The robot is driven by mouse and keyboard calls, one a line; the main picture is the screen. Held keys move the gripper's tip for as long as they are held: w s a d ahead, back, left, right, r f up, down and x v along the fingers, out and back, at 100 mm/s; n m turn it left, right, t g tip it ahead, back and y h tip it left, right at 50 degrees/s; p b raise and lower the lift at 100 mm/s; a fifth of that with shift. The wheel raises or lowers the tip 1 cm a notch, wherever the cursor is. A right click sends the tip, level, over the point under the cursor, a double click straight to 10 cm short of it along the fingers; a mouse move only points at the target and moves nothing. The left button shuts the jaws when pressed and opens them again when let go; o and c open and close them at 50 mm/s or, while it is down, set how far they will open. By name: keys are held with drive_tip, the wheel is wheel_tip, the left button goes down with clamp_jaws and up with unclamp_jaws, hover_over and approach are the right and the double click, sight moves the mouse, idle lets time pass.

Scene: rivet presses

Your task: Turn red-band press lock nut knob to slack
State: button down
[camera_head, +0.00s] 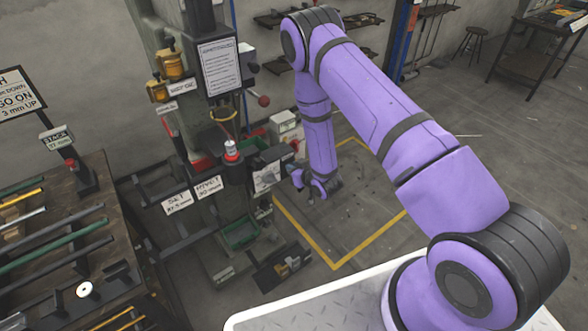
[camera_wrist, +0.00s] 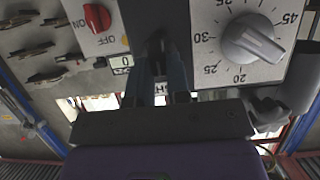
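The press (camera_head: 222,120) stands left of my arm in the head view, a tall green-grey machine with dark fittings; red shows low on its column. My gripper (camera_head: 312,186) is at its right side, small and partly hidden there. In the wrist view my gripper (camera_wrist: 160,55) has two dark fingers with a narrow gap, pointing at a panel. A small black part (camera_wrist: 155,44) lies at the fingertips; I cannot tell whether they grip it or if it is the lock nut knob. A grey dial knob (camera_wrist: 254,38) with a numbered scale is to the right, apart from the fingers.
A red ON/OFF knob (camera_wrist: 97,18) is left of the fingers in the wrist view. Floor inside the yellow outline (camera_head: 334,266) looks mostly clear.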

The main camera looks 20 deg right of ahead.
idle(0.3)
drive_tip(key=shift+s+a+f+n+t+h, duration=0.1)
drive_tip(key=shift+a+f+n+t+h, duration=0.2)
drive_tip(key=shift+n+t+h, duration=1.25)
drive_tip(key=shift+s+a+f+n+t+h, duration=0.1)
drive_tip(key=shift+a+f+n+h, duration=0.25)
drive_tip(key=shift+n, duration=2.35)
drive_tip(key=shift+s+a+f+n+t+h, duration=0.15)
drive_tip(key=shift+n+t+h, duration=0.75)
drive_tip(key=shift+n, duration=1.25)
drive_tip(key=shift+f, duration=0.1)
drive_tip(key=c, duration=1.1)
unclamp_jaws()
drive_tip(key=s, duration=1)
drive_tip(key=shift+s+a, duration=0.35)
drive_tip(key=shift+a, duration=0.05)
